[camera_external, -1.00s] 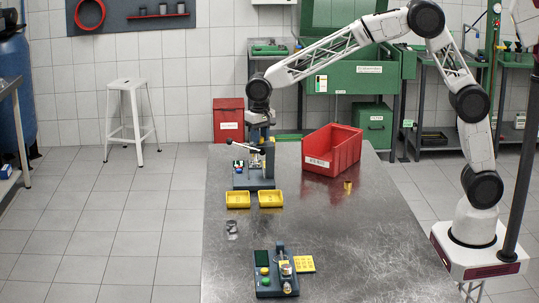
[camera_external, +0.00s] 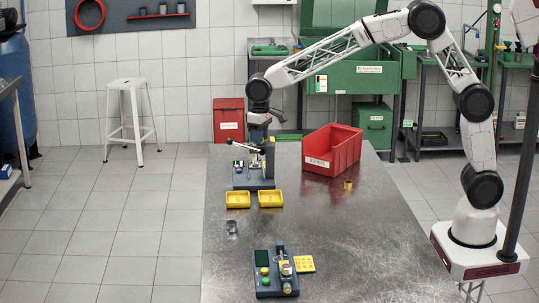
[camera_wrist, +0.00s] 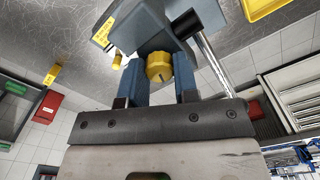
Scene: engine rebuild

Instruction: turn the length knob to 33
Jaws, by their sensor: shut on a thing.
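The length knob is a yellow ridged knob with a dark mark line (camera_wrist: 159,67), in the middle of the wrist view. It sits on a dark blue housing (camera_wrist: 143,28) with a yellow label. My gripper (camera_wrist: 158,78) has one blue finger on each side of the knob and is shut on it. In the external view my gripper (camera_external: 261,132) points down at the top of the press-like station (camera_external: 255,183) at the far left of the table. The knob is hidden there, and I cannot read a number in either view.
A lever with a black end (camera_external: 230,142) sticks out left of the station. Two yellow bins (camera_external: 238,200) stand in front of it. A red crate (camera_external: 345,153) and a small brass part (camera_external: 348,184) are to the right. A second station (camera_external: 265,291) is nearer; the table's right side is clear.

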